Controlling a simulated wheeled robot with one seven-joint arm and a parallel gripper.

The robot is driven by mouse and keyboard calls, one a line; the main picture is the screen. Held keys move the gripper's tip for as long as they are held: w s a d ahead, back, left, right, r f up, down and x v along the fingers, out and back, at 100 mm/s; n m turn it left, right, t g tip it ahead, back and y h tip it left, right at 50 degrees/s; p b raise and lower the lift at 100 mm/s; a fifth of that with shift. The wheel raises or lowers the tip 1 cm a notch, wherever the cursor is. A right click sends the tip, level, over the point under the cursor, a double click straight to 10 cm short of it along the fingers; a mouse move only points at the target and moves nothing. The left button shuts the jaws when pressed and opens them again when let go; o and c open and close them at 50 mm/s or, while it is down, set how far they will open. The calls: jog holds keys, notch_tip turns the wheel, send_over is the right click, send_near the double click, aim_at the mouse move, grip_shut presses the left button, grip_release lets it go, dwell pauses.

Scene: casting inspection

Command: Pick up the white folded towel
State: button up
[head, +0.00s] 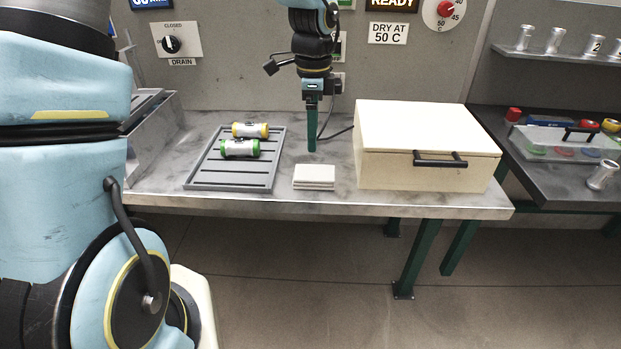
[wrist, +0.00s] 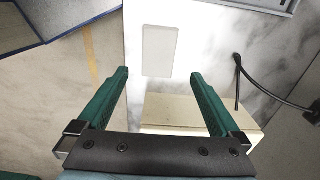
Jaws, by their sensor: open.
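The white folded towel (head: 314,177) lies flat in a small stack near the front edge of the worktop, between the grey tray and the cream box. It also shows as a pale rectangle in the wrist view (wrist: 160,50), beyond and between my fingertips. My gripper (head: 312,148) points straight down above the worktop, appearing just behind the towel in the head view. In the wrist view my gripper (wrist: 158,74) has its two green fingers wide apart with nothing between them. The towel is apart from the fingers.
A grey ribbed tray (head: 205,180) on the left holds a yellow-ended and a green-ended cylinder. A cream box (head: 385,173) with a white lid and black handle stands close on the right. A black cable (wrist: 238,80) runs behind the gripper. The worktop around the towel is clear.

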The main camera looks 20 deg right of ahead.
send_over(314, 171)
notch_tip(314, 171, down, 5)
jog(key=shift+a+f+p, duration=0.1)
jog(key=shift+p, duration=0.2)
jog(key=shift+s+f+p, duration=0.15)
jog(key=shift+f+p, duration=0.75)
jog(key=shift+f, duration=1.75)
jog(key=shift+c, duration=0.4)
jog(key=c, duration=1)
jog(key=shift+r, duration=0.15)
notch_tip(314, 171, up, 10)
jog(key=shift+f+b, duration=0.1)
jog(key=shift+b, duration=0.9)
